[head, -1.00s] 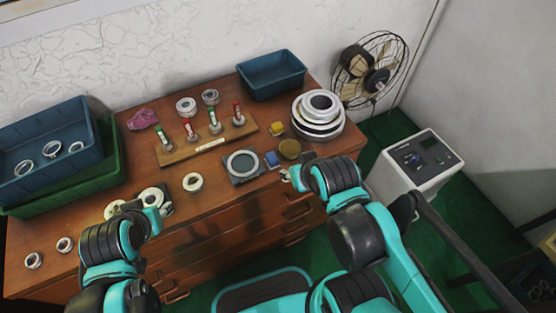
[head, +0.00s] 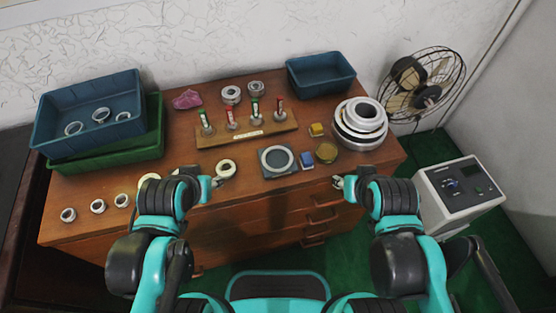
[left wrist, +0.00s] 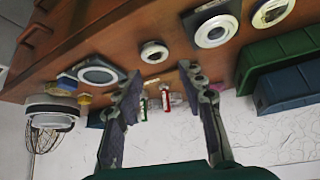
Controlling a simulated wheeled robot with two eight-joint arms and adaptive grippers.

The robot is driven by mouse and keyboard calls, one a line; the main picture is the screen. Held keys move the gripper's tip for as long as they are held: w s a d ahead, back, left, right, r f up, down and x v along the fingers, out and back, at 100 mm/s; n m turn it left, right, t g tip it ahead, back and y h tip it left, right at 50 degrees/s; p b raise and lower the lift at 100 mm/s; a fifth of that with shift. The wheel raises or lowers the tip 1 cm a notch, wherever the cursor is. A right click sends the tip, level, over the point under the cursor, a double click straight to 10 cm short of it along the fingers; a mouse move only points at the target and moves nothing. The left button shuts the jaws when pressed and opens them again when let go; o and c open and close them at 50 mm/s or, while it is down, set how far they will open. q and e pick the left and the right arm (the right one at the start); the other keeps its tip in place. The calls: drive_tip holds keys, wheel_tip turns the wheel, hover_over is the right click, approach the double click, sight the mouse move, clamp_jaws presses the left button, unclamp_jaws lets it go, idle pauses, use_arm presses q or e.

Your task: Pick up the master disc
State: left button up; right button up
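Which thing is the master disc is not certain. A brass-coloured disc (head: 327,152) lies near the right of the bench, and a pale ring with a dark centre (head: 277,159) lies on a dark square pad left of it. That padded ring also shows in the left wrist view (left wrist: 97,75). My left gripper (head: 217,182) is above the bench's front edge, close to a cream ring (head: 226,168). In the left wrist view its fingers (left wrist: 165,90) are spread, with nothing between them. My right gripper (head: 339,182) is at the front edge, below the brass disc; its opening is too small to judge.
A wooden stand (head: 212,140) holds several upright red- and green-topped pieces. Blue (head: 260,82) and yellow (head: 317,129) blocks are not alike in place.

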use_arm(q)
drive_tip(key=o, duration=1.1)
drive_tip(key=shift+c, duration=0.2)
drive_tip(key=m+g+p, duration=0.7)
drive_tip(key=m+p, duration=0.3)
drive_tip(key=m, duration=0.4)
hover_over(147, 180)
drive_tip(key=d, duration=0.2)
drive_tip(key=f, duration=0.2)
drive_tip(key=shift+s+a+f, duration=0.25)
drive_tip(key=shift+f, duration=0.15)
drive_tip(key=shift+a+f+m, duration=0.2)
drive_tip(key=shift+f+m, duration=0.1)
drive_tip(key=shift+f, duration=0.05)
drive_tip(key=f+b, duration=0.1)
drive_tip(key=f, duration=0.1)
drive_tip(key=f+b, duration=0.1)
drive_tip(key=f, duration=0.2)
drive_tip(key=f+b, duration=0.1)
drive_tip(key=f, duration=0.1)
drive_tip(key=shift+s+f, duration=0.25)
drive_tip(key=shift+f, duration=0.1)
